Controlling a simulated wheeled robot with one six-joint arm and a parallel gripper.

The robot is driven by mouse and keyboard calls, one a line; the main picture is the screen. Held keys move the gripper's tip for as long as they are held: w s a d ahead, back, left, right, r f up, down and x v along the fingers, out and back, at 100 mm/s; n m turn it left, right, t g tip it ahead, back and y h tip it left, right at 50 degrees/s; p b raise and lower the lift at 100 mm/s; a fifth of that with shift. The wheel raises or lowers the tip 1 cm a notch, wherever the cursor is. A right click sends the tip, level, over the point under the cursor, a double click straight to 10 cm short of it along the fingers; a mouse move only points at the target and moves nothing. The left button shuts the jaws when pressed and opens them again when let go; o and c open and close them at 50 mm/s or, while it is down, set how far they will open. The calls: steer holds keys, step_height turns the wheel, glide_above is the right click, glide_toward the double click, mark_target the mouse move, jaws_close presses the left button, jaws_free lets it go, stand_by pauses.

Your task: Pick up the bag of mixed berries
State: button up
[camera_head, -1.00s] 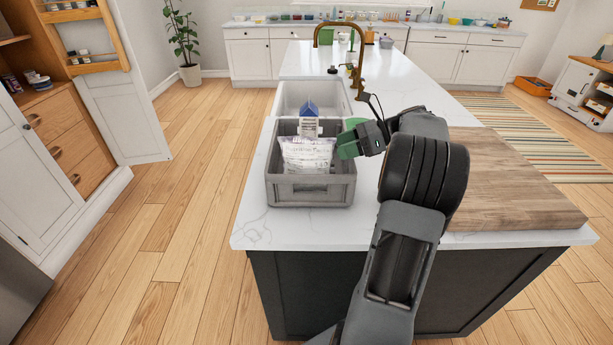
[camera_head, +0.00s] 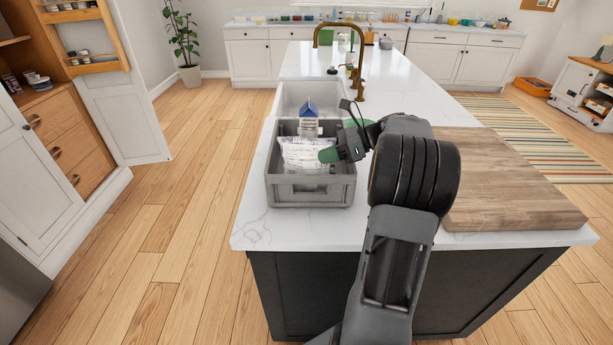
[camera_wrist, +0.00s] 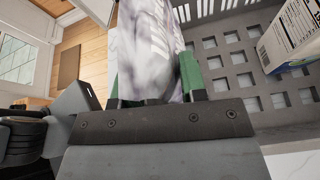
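The bag (camera_head: 302,152) is white and translucent with faint print, and stands in a grey crate (camera_head: 310,192) on the counter. I cannot read its label. My gripper (camera_head: 341,139) has green fingers and is at the crate's right side, spread apart at the bag's right end. In the wrist view, the bag (camera_wrist: 148,45) shows purple and white patches and lies between the green fingers (camera_wrist: 152,80). The fingers look open around it; whether they touch it is not clear. My arm hides part of the crate's right side.
A blue-topped carton (camera_head: 309,118) stands behind the bag in the crate; it also shows in the wrist view (camera_wrist: 291,36). A sink (camera_head: 300,95) with a brass faucet (camera_head: 361,75) is behind the crate. A wooden board (camera_head: 510,185) lies to the right. The counter's front left is clear.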

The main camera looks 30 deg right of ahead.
jaws_close()
steer(key=shift+r, duration=0.1)
stand_by(0.4)
